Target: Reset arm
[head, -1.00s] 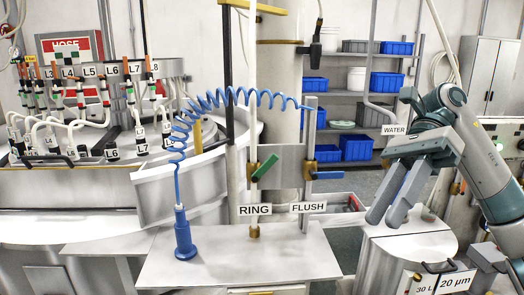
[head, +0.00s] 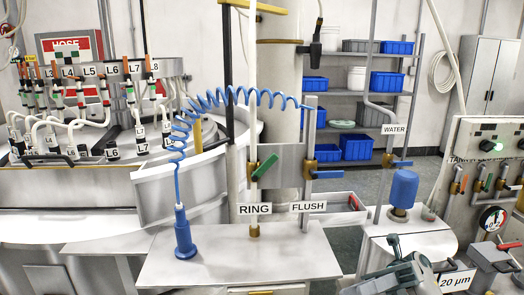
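My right arm shows only low at the bottom right, where a grey and teal part of it (head: 402,277) lies in front of the white drum. I cannot make out its fingertips or anything held there. My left arm and gripper are not in the head view. No task object is named.
A blue cylinder (head: 403,188) stands on the drum under the WATER valve (head: 394,129). A control panel (head: 488,145) is at right.

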